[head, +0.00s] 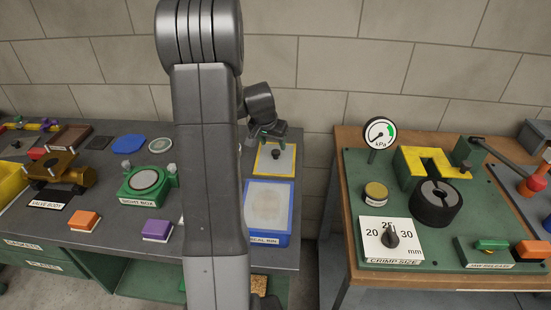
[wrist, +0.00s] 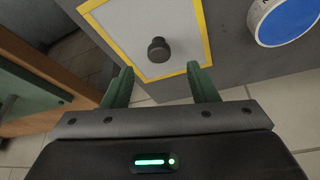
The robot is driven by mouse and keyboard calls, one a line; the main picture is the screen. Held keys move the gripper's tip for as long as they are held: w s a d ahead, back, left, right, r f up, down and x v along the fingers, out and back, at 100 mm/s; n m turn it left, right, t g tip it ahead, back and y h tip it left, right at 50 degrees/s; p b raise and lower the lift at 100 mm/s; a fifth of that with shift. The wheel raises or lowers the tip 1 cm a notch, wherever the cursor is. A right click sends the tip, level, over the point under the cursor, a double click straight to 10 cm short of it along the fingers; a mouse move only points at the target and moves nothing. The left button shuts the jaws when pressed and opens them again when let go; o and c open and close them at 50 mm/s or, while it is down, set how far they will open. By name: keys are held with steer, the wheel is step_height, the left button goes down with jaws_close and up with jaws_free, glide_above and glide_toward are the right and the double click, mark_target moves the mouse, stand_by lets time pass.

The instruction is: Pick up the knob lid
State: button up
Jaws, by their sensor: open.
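The knob lid is a pale flat square with a dark round knob (head: 276,154), inside a yellow border at the right end of the grey bench. In the wrist view the knob (wrist: 159,50) stands up from the pale plate (wrist: 185,25). I cannot tell whether the yellow border (wrist: 110,45) is part of the lid or a marking under it. My gripper (wrist: 160,68) is open and empty, its two green fingers on either side below the knob in the picture, not touching it. In the head view my gripper (head: 270,131) is above and behind the lid, partly hidden.
A blue-rimmed bin (head: 283,238) sits in front of the lid. A gap separates the bench from the wooden table (head: 342,150) on the right. A round blue-topped thing (wrist: 290,18) is near the lid.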

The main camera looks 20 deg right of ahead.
mark_target(275, 152)
steer(key=shift+p+x, duration=0.55)
steer(key=shift+x, duration=2.35)
steer(key=shift+s+a, duration=0.1)
steer(key=shift+s, duration=0.1)
jaws_close()
